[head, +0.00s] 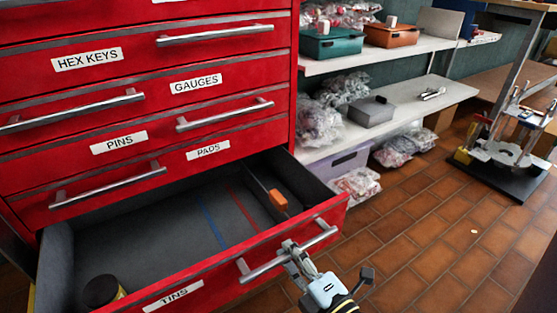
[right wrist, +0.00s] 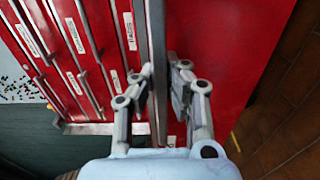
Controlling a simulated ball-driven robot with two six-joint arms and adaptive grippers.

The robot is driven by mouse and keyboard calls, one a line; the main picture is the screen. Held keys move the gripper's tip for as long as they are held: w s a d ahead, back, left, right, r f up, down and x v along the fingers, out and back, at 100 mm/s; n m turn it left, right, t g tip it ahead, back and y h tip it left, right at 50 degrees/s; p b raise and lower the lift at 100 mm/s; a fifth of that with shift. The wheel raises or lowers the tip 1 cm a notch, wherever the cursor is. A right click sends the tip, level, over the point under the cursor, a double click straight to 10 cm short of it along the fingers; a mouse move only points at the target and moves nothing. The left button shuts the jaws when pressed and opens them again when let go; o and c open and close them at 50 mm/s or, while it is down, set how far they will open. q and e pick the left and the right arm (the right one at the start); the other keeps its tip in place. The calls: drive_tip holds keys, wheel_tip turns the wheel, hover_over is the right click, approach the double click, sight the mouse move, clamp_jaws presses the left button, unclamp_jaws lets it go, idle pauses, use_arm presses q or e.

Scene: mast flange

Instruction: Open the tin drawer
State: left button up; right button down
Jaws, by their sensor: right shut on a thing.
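The tin drawer (head: 222,274) is the lowest red drawer in the head view, with a white TINS label (head: 173,294). It stands pulled out from the cabinet, its dark grey inside showing. Inside are a dark round tin (head: 102,291) near the front left and an orange object (head: 278,199) beside a divider at the right. My right gripper (head: 292,251) is shut on the drawer's bar handle (head: 262,268). In the right wrist view the fingers of the right gripper (right wrist: 160,95) stand on both sides of the handle bar (right wrist: 157,60). My left gripper is not in view.
The red cabinet (head: 22,79) has closed drawers above, labelled HEX KEYS, GAUGES, PINS and PADS, with protruding bar handles. Shelves (head: 410,100) with boxes and bagged parts stand to the right. A metal stand on a black base (head: 500,170) is farther right. The tiled floor between is mostly clear.

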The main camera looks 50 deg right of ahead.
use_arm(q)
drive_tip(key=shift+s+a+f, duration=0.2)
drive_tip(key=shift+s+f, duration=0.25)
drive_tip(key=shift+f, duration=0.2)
use_arm(e)
drive_tip(key=shift+v, duration=1.05)
drive_tip(key=c, duration=1.3)
unclamp_jaws()
drive_tip(key=v, duration=1.2)
drive_tip(key=shift+a, duration=0.1)
